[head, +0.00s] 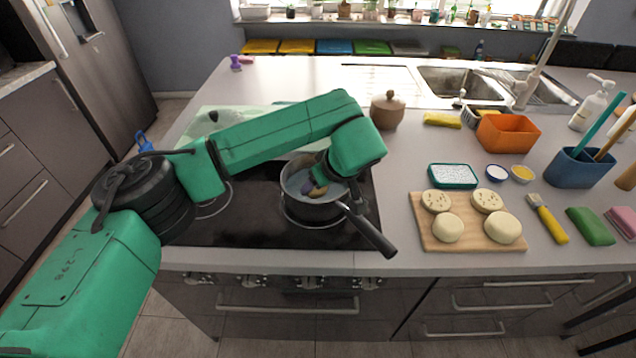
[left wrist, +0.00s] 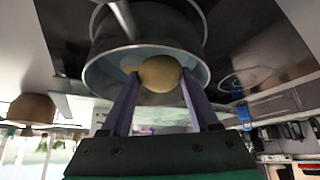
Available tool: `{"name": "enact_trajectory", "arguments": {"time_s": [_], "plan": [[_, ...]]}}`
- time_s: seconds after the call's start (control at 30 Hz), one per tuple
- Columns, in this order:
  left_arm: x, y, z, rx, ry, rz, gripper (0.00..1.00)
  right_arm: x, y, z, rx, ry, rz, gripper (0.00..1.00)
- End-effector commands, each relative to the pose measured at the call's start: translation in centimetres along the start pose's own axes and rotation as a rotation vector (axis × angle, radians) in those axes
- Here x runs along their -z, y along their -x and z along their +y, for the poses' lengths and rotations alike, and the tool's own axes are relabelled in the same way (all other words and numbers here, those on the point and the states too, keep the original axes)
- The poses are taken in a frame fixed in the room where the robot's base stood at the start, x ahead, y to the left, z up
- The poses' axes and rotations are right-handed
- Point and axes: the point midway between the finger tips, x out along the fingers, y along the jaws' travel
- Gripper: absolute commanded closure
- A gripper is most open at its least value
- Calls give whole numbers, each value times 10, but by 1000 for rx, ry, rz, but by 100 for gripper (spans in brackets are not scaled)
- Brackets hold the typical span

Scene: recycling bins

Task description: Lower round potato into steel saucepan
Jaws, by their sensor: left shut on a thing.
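The steel saucepan (head: 296,201) stands on the black hob, its dark handle pointing toward the lower right. It seems to hold bluish water. My left gripper (head: 312,187) reaches down over the saucepan, its purple fingers inside the rim. It is shut on the round potato (head: 318,192), which is tan and partly hidden by the fingers and the wrist. In the left wrist view the potato (left wrist: 160,73) sits between the two fingertips, within the outline of the saucepan (left wrist: 103,76). I cannot tell whether it touches the water or the bottom. My right gripper is not in view.
A wooden board (head: 466,236) with several pale round pieces lies right of the hob. A brown lidded pot (head: 388,110) stands behind the saucepan. An orange container (head: 507,133), a blue utensil holder (head: 572,168) and the sink (head: 450,82) are farther right.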

Motion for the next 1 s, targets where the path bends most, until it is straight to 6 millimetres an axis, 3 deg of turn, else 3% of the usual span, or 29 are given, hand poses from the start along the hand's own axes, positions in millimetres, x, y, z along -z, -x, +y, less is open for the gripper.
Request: {"name": "enact_trajectory", "arguments": {"time_s": [1.0], "plan": [[-8,-13,0,0,0,0,98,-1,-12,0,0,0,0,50]]}}
